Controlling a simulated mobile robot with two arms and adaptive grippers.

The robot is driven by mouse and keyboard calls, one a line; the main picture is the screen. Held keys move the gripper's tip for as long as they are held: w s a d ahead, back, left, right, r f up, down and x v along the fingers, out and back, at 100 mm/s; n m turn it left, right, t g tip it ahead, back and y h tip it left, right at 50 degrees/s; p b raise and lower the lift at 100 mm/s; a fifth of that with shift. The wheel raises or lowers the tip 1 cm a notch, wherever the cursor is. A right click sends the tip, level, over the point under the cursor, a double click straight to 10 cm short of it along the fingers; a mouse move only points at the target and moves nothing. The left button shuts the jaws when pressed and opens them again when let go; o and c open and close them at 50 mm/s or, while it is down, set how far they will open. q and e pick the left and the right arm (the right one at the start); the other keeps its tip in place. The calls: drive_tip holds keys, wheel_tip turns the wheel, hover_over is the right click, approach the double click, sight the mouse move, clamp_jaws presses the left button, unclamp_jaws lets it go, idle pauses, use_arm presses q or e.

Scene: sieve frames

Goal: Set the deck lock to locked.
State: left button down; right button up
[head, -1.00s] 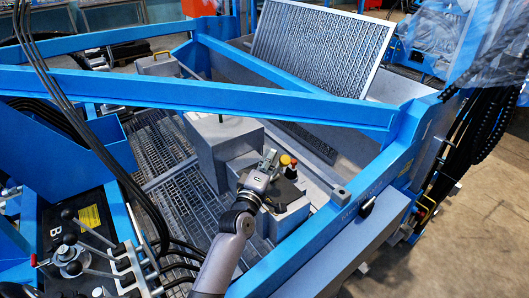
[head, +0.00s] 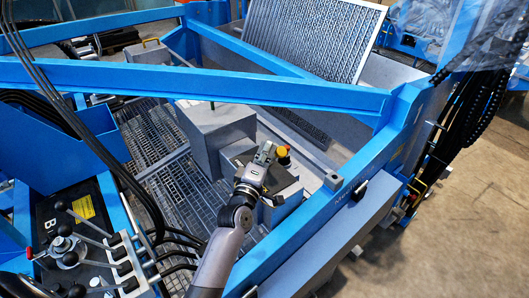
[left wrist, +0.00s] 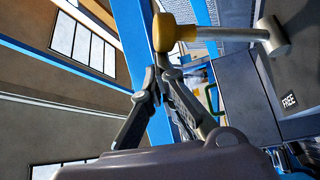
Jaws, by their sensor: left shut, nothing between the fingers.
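A yellow knob (left wrist: 172,32) on a grey shaft shows at the top of the left wrist view. The shaft runs right to a thick grey crosspiece (left wrist: 272,35). In the head view a yellow knob (head: 283,151) stands above a grey box beside my left gripper (head: 265,151). My left gripper is shut and empty. In the left wrist view its fingertips (left wrist: 160,76) meet just below the yellow knob; I cannot tell whether they touch it. My right gripper is not in view.
Blue beams (head: 190,86) cross above the grated deck (head: 180,195), and another runs along my arm's right side. A taller grey block (head: 215,128) stands behind the gripper. Several black-knobbed levers (head: 70,240) sit on a panel marked B at lower left.

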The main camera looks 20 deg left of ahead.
use_arm(q)
drive_tip(key=s+f, duration=0.2)
drive_tip(key=s, duration=0.9)
drive_tip(key=shift+s+d, duration=0.35)
drive_tip(key=shift+s, duration=0.05)
